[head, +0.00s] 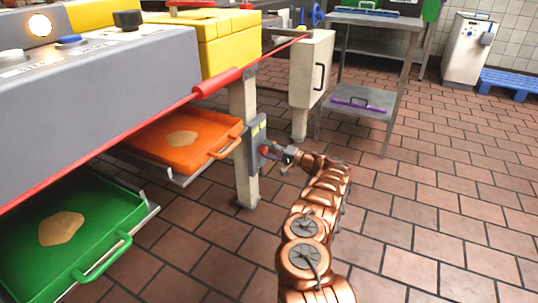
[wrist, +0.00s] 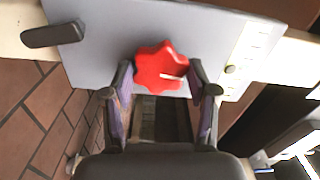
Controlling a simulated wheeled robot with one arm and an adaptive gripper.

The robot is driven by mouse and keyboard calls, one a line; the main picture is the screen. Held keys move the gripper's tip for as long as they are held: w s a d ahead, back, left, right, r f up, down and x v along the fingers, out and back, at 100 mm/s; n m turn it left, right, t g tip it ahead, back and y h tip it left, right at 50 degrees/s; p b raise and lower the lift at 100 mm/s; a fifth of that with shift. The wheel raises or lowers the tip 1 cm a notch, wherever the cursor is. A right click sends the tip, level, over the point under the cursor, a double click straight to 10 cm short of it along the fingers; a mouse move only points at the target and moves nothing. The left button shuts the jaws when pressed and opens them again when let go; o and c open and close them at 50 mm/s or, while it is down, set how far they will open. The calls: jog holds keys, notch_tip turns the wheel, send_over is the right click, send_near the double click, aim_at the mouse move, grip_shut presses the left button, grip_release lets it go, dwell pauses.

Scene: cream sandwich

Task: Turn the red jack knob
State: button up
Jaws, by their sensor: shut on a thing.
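The red jack knob (wrist: 160,66) is lobed, with a short white line on its face. It sits on a grey panel (wrist: 105,45) in the wrist view. In the head view the knob (head: 264,150) is small and partly hidden by my gripper (head: 274,152), on a grey box (head: 254,140) fixed to a cream post. In the wrist view my gripper (wrist: 160,78) has one finger at each side of the knob and is shut on it. The white line lies nearly level, right of the knob's middle.
A dark lever handle (wrist: 52,36) sticks out left of the knob. A cream cabinet (head: 310,70) stands behind. The tiled floor (head: 430,200) is clear on the right.

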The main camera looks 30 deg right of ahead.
jog(key=shift+n+b, duration=0.4)
jog(key=shift+n, duration=0.2)
jog(key=o, duration=1.2)
jog(key=shift+c, duration=0.2)
jog(key=v, duration=1.2)
